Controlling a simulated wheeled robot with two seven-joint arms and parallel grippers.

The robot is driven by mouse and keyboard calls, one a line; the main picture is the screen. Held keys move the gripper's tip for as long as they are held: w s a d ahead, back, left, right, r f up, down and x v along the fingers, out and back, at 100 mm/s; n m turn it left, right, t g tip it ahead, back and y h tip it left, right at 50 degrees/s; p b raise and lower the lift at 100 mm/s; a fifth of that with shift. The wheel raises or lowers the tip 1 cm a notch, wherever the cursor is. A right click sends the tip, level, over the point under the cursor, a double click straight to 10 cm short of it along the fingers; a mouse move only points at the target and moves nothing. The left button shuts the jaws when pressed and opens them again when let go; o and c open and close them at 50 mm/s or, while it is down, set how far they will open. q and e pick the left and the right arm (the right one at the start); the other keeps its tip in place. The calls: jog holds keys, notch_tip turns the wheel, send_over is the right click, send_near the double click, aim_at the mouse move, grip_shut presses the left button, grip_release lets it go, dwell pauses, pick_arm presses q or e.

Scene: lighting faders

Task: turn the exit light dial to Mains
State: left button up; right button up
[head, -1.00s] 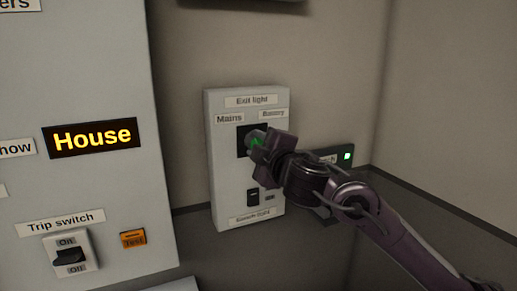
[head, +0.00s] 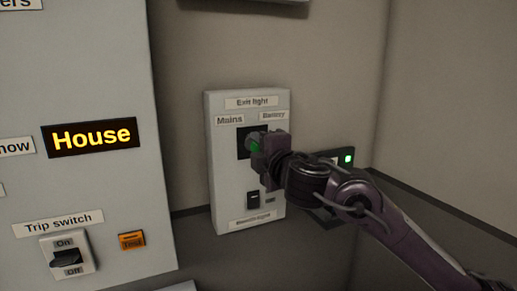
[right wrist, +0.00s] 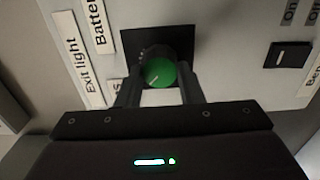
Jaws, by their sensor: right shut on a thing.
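The exit light dial (right wrist: 158,72) has a green cap on a dark round body, set in a black square on the light grey "Exit light" panel (head: 222,185). Its green also shows in the head view (head: 254,147). My right gripper (head: 262,149) is shut on the dial, with one finger on either side of it in the right wrist view. A short white mark shows on the lower left of the cap, towards the partly hidden Mains label. The Mains label (head: 229,120) and Battery label (head: 273,115) sit above the dial. My left gripper is not in view.
A small black switch (head: 253,200) sits below the dial on the same panel. A dark box with a green light (head: 348,159) is behind my right arm. At left, a large cabinet carries a lit House sign (head: 92,137), a trip switch (head: 66,256) and an orange button (head: 132,240).

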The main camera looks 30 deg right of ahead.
jog(key=shift+f, duration=0.1)
jog(key=o, duration=1)
jog(key=s, duration=0.7)
jog(key=shift+s+a, duration=0.25)
jog(key=shift+s, duration=0.15)
